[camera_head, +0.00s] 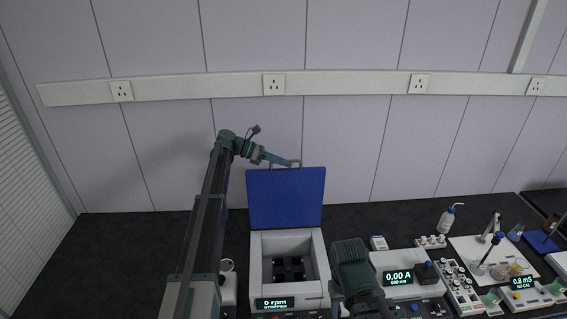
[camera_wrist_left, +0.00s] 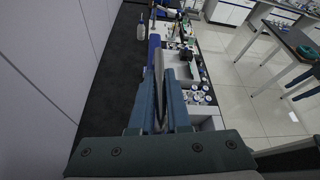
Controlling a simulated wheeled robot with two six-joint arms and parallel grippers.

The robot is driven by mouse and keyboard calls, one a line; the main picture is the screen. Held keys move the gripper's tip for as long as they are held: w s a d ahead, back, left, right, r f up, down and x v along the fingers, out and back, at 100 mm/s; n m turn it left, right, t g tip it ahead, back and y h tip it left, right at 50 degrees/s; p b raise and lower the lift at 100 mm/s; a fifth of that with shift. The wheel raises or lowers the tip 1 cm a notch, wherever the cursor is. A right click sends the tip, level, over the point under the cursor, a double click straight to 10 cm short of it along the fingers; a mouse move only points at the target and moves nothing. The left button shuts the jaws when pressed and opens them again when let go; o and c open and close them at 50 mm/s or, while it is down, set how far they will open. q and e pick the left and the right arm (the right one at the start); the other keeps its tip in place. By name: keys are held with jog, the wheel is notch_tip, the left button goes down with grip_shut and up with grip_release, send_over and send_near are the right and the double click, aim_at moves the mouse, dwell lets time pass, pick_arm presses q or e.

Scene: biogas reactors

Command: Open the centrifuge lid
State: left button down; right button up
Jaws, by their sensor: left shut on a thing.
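The centrifuge (camera_head: 289,262) is a white box on the dark bench. Its blue lid (camera_head: 286,199) stands raised, close to upright, at the back of the box. The open chamber shows a dark rotor (camera_head: 289,269). The display (camera_head: 275,303) reads 0 rpm, STOPPED. My left gripper (camera_head: 292,163) is at the top edge of the lid, shut on its handle. In the left wrist view the blue fingers of my left gripper (camera_wrist_left: 160,100) close on the grey handle (camera_wrist_left: 158,82). My right gripper does not show.
Right of the centrifuge stand a photometer-like box (camera_head: 402,275), a tray of vials (camera_head: 463,284), a wash bottle (camera_head: 447,218) and a white board with stands (camera_head: 492,258). The wall with sockets is behind. The bench left of the centrifuge looks mostly clear.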

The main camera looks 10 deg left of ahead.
pick_arm(q)
jog(key=shift+w+a+f, duration=0.1)
jog(key=shift+w+a, duration=0.1)
jog(key=shift+w, duration=0.25)
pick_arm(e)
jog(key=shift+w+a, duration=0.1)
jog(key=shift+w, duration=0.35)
pick_arm(q)
jog(key=c, duration=1.2)
grip_release()
jog(key=shift+o, duration=0.2)
jog(key=p+v, duration=0.2)
jog(key=v, duration=0.5)
jog(key=shift+a+r+p, duration=0.2)
jog(key=shift+p, duration=0.2)
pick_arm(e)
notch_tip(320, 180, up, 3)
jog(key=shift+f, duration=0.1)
